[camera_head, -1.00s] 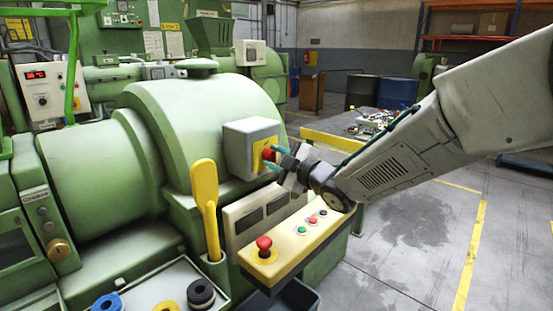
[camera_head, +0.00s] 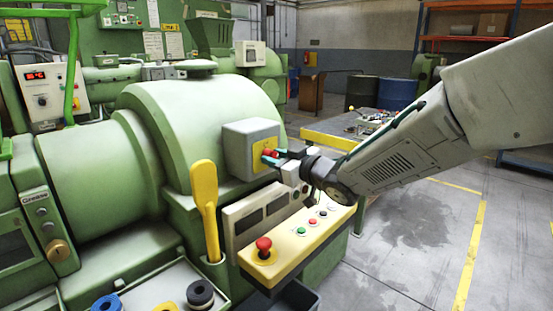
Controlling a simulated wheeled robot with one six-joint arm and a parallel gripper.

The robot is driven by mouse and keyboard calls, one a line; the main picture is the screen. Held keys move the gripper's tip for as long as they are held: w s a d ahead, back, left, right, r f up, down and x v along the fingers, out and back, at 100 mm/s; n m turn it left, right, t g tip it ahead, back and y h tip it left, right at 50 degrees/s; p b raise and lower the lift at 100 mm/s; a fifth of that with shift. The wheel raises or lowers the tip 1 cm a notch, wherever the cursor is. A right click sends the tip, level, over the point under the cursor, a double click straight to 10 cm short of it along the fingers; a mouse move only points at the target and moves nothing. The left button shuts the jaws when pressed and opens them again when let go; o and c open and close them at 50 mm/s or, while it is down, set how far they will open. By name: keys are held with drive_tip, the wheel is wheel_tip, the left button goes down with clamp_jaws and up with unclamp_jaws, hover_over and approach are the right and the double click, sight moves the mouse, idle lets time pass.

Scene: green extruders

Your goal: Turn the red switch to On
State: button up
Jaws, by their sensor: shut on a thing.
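The red switch (camera_head: 268,153) sits on a yellow plate on the front of a grey box (camera_head: 240,148), which is fixed to the side of the green extruder (camera_head: 205,110). My gripper (camera_head: 274,157) is at the switch, with its teal fingertips shut on the red knob. The fingers cover part of the knob, and any On or Off marking is too small to read. My arm comes in from the right.
Below the box is a yellow control panel (camera_head: 290,255) with a red mushroom button (camera_head: 263,246) and smaller buttons. A yellow lever (camera_head: 205,205) stands to its left. A cluttered table (camera_head: 345,128) is behind my arm. The floor at right is clear.

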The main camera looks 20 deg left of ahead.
drive_tip(key=m+g, duration=0.1)
drive_tip(key=m, duration=0.7)
drive_tip(key=shift+f, duration=0.1)
idle(0.5)
drive_tip(key=o, duration=0.9)
drive_tip(key=shift+o, duration=0.2)
drive_tip(key=shift+d, duration=0.15)
drive_tip(key=v, duration=0.7)
drive_tip(key=shift+d, duration=0.35)
